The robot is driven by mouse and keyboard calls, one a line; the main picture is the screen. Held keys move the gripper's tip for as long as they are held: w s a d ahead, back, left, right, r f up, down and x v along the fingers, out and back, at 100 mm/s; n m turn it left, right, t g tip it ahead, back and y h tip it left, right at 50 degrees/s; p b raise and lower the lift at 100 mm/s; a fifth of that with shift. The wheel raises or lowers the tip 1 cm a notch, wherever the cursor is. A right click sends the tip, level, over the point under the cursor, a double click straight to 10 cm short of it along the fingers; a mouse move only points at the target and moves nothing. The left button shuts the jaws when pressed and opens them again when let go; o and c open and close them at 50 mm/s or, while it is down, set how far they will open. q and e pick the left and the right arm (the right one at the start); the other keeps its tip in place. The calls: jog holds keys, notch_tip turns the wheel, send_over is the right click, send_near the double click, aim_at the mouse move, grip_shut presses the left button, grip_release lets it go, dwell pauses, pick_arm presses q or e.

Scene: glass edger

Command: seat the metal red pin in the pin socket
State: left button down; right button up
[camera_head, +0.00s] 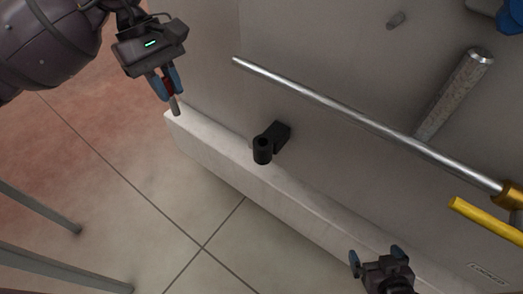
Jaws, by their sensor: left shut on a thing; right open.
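My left gripper (168,83) comes in from the upper left and is shut on the metal red pin (174,105). The pin's grey metal shank points down below the fingertips, with a bit of red between the fingers. The pin socket (263,149) is a black upright cylinder with a hole in its top, on a black bracket fixed to the machine's grey side. The pin is apart from the socket, up and to the left of it in the picture. My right gripper (376,255) is open and empty at the bottom right.
A long metal rod (330,108) slants across the machine's grey panel (330,60), ending in a brass-coloured fitting (512,195). A thick metal bar (452,95) and a yellow bar (485,221) are at the right. A pale ledge (225,165) runs below the socket. Grey legs (50,215) stand lower left.

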pick_arm(q)
notch_tip(320, 180, up, 4)
jog(key=n+t, duration=0.1)
jog(key=n, duration=0.2)
send_over(271, 146)
jog(key=a, duration=0.1)
notch_tip(271, 146, down, 4)
jog(key=shift+w+a+f+n+h, duration=0.1)
jog(key=shift+w+f+n+h, duration=0.1)
jog(key=shift+f, duration=0.45)
jog(key=shift+w+f+n+h, duration=0.2)
jog(key=shift+f, duration=0.4)
jog(key=shift+f, duration=0.15)
jog(key=c, duration=1.1)
grip_release()
